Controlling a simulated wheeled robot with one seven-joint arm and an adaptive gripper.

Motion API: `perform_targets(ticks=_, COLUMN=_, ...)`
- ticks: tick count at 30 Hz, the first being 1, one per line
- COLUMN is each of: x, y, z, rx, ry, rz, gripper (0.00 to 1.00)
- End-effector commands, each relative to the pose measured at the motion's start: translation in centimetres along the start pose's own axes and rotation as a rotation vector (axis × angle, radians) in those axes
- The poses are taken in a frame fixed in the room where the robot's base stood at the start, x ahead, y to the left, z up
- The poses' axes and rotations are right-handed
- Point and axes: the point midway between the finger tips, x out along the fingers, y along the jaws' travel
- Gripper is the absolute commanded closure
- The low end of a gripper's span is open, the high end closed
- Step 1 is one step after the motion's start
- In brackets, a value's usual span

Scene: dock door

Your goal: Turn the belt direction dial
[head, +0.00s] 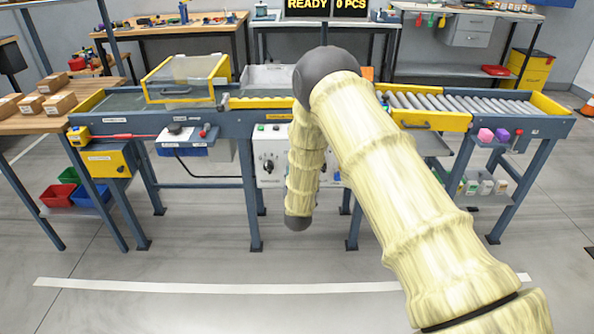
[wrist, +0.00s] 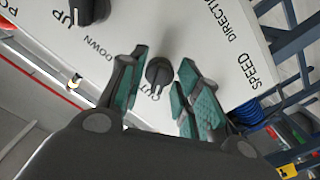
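The white control panel (head: 270,140) hangs under the belt's front rail in the head view, partly hidden behind my arm. In the wrist view its face (wrist: 190,25) fills the upper middle, with printed words including UP, DOWN, DIRECTION and SPEED at a slant. A black dial (wrist: 158,72) sits between the teal fingers of my gripper (wrist: 162,70). The gripper is open, with a visible gap on both sides of the dial. A word beside the dial is partly covered, so I cannot tell its label. Another black knob (wrist: 88,10) shows at the top left. My gripper is hidden in the head view.
A yellow-framed guard (head: 185,78) stands on the belt at left. Blue-grey legs (head: 250,195) flank the panel. Cardboard boxes (head: 58,102) lie on the left table. The floor in front is clear.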

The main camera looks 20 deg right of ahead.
Motion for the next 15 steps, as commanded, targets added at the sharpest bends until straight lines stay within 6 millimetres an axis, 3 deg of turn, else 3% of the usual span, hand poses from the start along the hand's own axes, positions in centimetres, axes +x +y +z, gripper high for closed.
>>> perform_targets(ticks=15, x=-8.8, y=0.0, z=0.1, rx=0.0, ry=-0.002, rz=0.0, gripper=0.67)
